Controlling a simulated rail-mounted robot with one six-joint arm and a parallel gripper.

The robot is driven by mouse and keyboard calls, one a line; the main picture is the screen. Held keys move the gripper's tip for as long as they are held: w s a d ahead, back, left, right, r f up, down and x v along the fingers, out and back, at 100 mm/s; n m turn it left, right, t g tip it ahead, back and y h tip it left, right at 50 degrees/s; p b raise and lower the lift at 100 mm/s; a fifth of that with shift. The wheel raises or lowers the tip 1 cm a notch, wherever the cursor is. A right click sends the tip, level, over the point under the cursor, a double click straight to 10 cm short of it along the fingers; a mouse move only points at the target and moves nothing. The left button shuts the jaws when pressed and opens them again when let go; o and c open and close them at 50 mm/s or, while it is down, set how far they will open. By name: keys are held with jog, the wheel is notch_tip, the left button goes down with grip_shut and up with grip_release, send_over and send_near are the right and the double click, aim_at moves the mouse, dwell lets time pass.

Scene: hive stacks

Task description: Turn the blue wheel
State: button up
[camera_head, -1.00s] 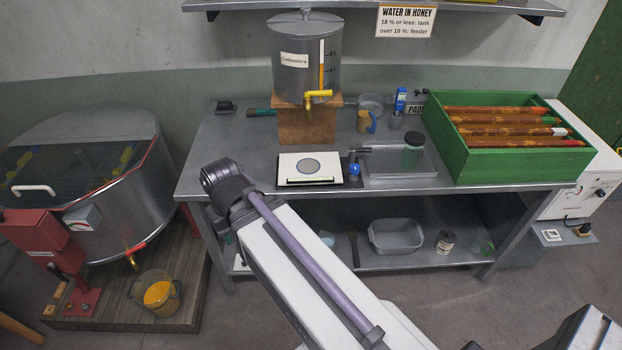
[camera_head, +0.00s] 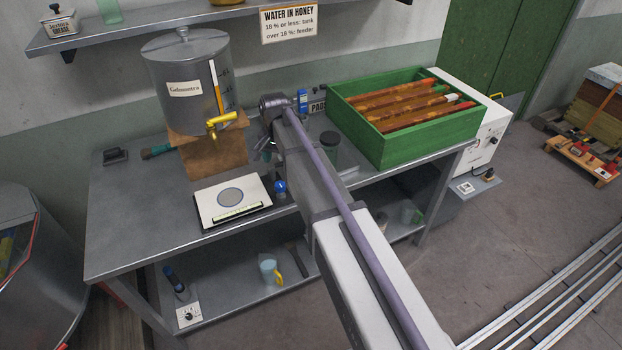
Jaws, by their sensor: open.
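The blue wheel (camera_head: 280,186) is a small round blue knob on the bench top, just right of a white and black flat device with a grey disc. My arm reaches over the bench from the lower right, and its forearm passes just right of the wheel. My gripper (camera_head: 264,150) shows small and partly hidden behind my wrist, beyond the wheel and near the wooden block. Its jaws look apart, with nothing seen between them. The tap body behind the wheel is mostly covered by my arm.
A steel tank (camera_head: 190,85) with a yellow tap (camera_head: 222,121) stands on a wooden block (camera_head: 215,157). The flat device (camera_head: 205,207) lies left of the wheel. A green crate (camera_head: 385,155) of frames stands at right. A shelf (camera_head: 120,32) overhangs the back. The bench's left front is clear.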

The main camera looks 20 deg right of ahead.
aim_at(280, 184)
jog(key=f+b, duration=1.1)
jog(key=shift+a, duration=0.3)
jog(key=shift+r, duration=0.1)
jog(key=shift+c, duration=0.4)
jog(key=c, duration=0.8)
jog(key=shift+c, duration=0.2)
jog(key=shift+n, duration=0.3)
